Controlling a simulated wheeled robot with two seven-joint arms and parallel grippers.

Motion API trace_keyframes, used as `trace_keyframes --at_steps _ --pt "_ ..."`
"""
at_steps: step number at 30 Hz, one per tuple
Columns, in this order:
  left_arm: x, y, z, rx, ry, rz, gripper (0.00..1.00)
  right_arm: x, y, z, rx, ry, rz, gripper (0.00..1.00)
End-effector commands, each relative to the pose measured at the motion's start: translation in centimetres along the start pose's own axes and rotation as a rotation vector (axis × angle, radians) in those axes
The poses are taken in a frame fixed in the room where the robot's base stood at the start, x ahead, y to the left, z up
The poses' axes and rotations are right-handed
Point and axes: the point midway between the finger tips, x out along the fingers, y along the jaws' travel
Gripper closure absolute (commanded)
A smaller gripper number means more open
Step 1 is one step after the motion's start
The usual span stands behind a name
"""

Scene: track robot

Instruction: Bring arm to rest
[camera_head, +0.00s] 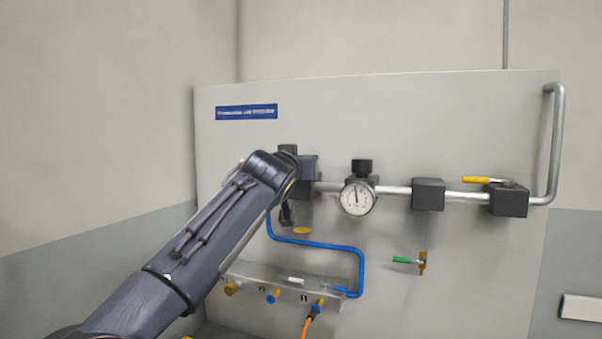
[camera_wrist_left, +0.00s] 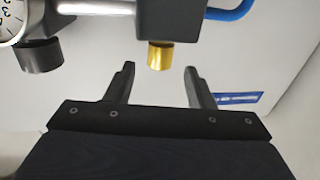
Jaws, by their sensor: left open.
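My left arm reaches in from the lower left in the head view, its wrist in front of the left end of the pipe on the panel (camera_head: 440,110). My left gripper (camera_wrist_left: 159,67) is open in the left wrist view. Its two dark fingers are spread and empty, pointing toward a brass cap (camera_wrist_left: 160,54) on a dark block. The cap appears between the fingertips in the picture; I see no contact, and the depth gap is unclear. In the head view the wrist hides the cap and the gripper's exact position. My right gripper is not in view.
A round gauge (camera_head: 357,197) with a black knob, dark blocks and a yellow-handled valve (camera_head: 484,180) sit along the pipe. A blue hose (camera_head: 330,245) runs down to a port strip (camera_head: 250,272). An orange hose (camera_head: 308,325) hangs below.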

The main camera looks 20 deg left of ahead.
Motion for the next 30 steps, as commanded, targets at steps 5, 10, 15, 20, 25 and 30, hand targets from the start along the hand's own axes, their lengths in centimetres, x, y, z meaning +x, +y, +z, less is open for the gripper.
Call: trace_keyframes --at_steps 5,10,15,20,25,30 --pt "-1.9 0.1 0.1 0.000 0.000 0.001 0.51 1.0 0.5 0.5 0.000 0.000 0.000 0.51" --pt "-2.2 0.0 0.0 0.001 -0.002 -0.001 0.51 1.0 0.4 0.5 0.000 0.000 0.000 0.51" --pt "-2.2 0.0 0.0 0.001 -0.001 -0.001 0.51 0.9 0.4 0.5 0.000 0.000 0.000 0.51" --pt "-2.2 0.0 0.0 0.001 -0.001 0.000 0.51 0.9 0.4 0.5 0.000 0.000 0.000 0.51" --pt "-2.9 -0.9 1.8 -0.008 -0.053 0.006 0.51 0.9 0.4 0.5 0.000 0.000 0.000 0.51" --pt "-7.2 -3.6 9.8 -0.037 -0.270 0.047 0.51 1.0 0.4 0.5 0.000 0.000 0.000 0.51"
